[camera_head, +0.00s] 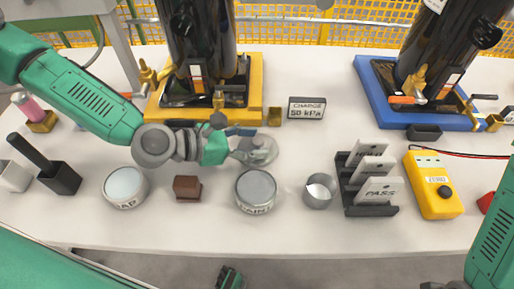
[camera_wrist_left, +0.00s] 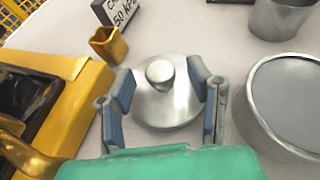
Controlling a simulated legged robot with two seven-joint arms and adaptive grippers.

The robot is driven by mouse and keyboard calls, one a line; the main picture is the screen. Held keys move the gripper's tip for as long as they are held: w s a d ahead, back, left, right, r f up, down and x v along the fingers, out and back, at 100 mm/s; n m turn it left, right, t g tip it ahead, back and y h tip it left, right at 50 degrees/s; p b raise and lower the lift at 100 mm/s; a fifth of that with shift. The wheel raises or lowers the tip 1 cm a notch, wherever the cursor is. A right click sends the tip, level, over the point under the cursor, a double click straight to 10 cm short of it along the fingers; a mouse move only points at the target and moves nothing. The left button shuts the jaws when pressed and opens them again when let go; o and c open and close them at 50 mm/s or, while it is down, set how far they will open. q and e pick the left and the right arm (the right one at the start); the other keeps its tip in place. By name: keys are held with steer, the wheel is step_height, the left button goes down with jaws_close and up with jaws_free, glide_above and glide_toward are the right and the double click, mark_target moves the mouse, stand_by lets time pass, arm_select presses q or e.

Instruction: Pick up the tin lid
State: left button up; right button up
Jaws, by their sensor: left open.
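The tin lid (camera_head: 262,143) is a round silvery disc with a knob on top. It lies on the white table at the front of the yellow pallet, behind the right-hand labelled tin. My left gripper (camera_head: 250,152) reaches it from the left and partly hides it. In the left wrist view the tin lid (camera_wrist_left: 168,108) sits between the two spread fingers of my left gripper (camera_wrist_left: 160,78), its knob near the fingertips. The gripper is open, and I cannot tell whether a finger touches the rim. My right arm shows at the right edge, its gripper out of view.
The right-hand tin (camera_head: 256,190) stands close in front of the gripper; the left-hand tin (camera_head: 125,187), a brown block (camera_head: 187,188) and a metal cup (camera_head: 320,190) stand nearby. The yellow pallet (camera_head: 155,108) and a brass square cup (camera_wrist_left: 108,45) are close behind. A pressure sign (camera_head: 307,107) stands behind right.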

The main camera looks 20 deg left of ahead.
arm_select(q)
steer(key=shift+d, duration=0.2)
steer(key=shift+c, duration=0.8)
jaws_close()
steer(key=shift+a, duration=0.3)
